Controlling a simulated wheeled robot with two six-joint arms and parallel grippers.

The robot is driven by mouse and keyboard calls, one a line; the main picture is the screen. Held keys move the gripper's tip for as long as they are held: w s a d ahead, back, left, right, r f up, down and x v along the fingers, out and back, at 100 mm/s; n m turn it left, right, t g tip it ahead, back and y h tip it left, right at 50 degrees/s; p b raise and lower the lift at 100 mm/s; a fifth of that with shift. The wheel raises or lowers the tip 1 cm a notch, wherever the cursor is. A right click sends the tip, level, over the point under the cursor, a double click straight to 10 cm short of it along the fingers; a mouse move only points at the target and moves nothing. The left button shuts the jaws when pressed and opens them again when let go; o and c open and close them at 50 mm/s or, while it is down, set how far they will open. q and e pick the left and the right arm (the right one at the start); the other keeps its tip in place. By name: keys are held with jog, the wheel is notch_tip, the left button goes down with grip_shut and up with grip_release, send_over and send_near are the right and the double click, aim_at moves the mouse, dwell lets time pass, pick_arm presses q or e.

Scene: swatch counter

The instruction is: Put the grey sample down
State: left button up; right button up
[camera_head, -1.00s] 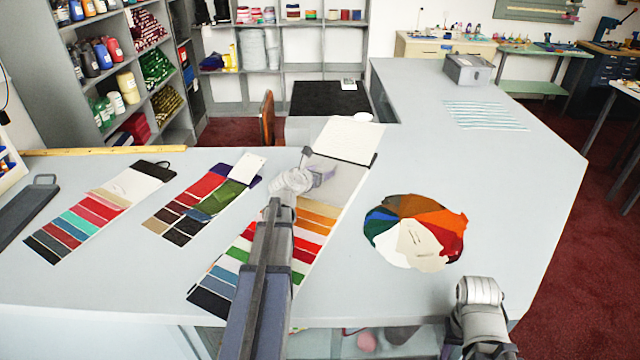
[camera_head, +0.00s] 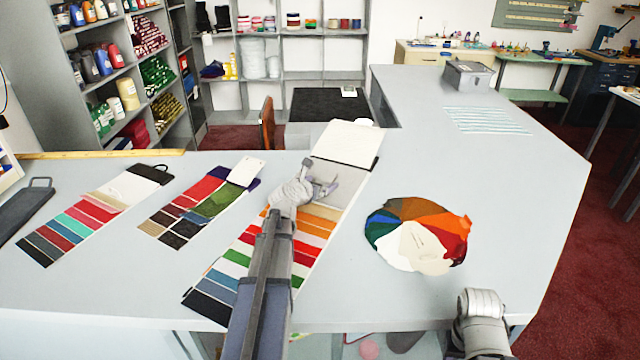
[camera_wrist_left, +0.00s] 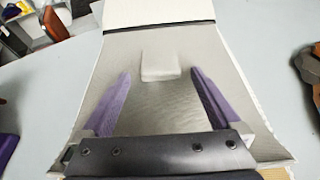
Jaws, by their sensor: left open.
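The grey sample (camera_head: 352,188) lies flat near the top of a long striped swatch card, just below its white header. In the left wrist view the grey cloth (camera_wrist_left: 150,110) fills the space under and between my fingers, with a small pale raised block (camera_wrist_left: 160,66) on it just beyond the fingertips. My left gripper (camera_head: 324,182) is open over the sample; in the left wrist view its two purple fingers (camera_wrist_left: 159,78) stand apart with nothing between them. Whether the fingertips touch the cloth is unclear. My right arm shows at the lower right, without its gripper.
The striped card (camera_head: 232,257) runs down the counter under my left arm. Two other swatch cards (camera_head: 85,222) (camera_head: 188,213) lie to the left. A round colour fan (camera_head: 418,232) lies to the right. A grey box (camera_head: 468,75) stands far back; the right counter is mostly clear.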

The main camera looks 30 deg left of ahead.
pick_arm(q)
jog(key=shift+r+p, duration=0.3)
jog(key=p+v, duration=0.4)
jog(key=v, duration=0.8)
jog(key=shift+f, duration=0.15)
